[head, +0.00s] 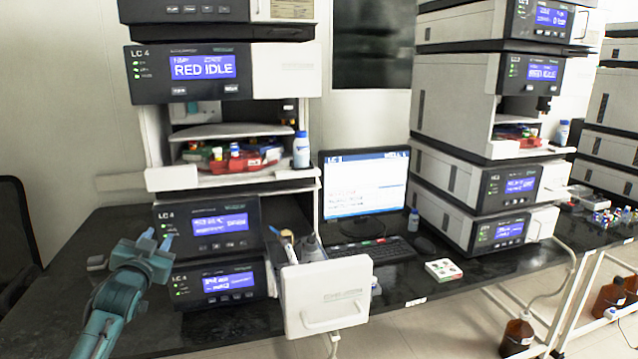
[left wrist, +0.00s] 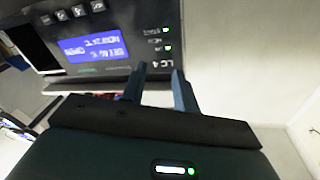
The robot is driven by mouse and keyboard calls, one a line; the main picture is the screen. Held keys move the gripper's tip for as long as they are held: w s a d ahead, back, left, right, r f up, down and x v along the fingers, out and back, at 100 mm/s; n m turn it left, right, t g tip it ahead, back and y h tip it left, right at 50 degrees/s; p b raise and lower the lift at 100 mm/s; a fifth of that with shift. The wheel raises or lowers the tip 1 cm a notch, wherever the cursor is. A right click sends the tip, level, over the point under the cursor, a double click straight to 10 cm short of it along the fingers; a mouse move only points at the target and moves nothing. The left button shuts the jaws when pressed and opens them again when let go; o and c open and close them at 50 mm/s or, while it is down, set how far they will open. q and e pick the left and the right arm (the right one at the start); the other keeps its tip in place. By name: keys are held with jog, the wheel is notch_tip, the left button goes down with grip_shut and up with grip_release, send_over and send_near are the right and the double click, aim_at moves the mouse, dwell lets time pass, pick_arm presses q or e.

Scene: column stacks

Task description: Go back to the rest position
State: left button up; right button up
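My left gripper (head: 159,238) is raised at the lower left, in front of the left side of the LC 4 stack (head: 208,235). Its two blue fingers are apart and nothing is between them. In the left wrist view the fingers (left wrist: 158,75) point toward the LC 4 panel, which shows upside down with a lit blue display (left wrist: 93,47). The gap between the fingers is empty. My right gripper is not in view.
A white-fronted unit (head: 328,300) juts out at the front of the stack, with a bottle behind its front. A monitor (head: 364,185), keyboard (head: 372,250) and small box (head: 443,269) are on the black bench (head: 420,286). A chair (head: 15,225) stands far left.

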pick_arm(q)
jog(key=s+d+f+g+h, duration=0.2)
jog(key=s+d+f, duration=0.4)
jog(key=f, duration=0.4)
jog(key=s+d+f+g+h, duration=0.15)
jog(key=s+d+f, duration=0.25)
jog(key=s+f, duration=0.5)
jog(key=s+d+f+g, duration=0.1)
jog(key=s+d+f, duration=0.2)
jog(key=s, duration=0.5)
jog(key=s+d+f+g+h, duration=0.1)
jog(key=s+d+f, duration=0.2)
jog(key=s, duration=0.5)
jog(key=s+d+f+g+h, duration=0.1)
jog(key=s+d+f+g, duration=0.1)
jog(key=s+d, duration=0.3)
jog(key=s+f, duration=0.1)
jog(key=s, duration=0.2)
jog(key=shift+s+f, duration=0.15)
jog(key=shift+s, duration=0.2)
jog(key=shift+d, duration=0.1)
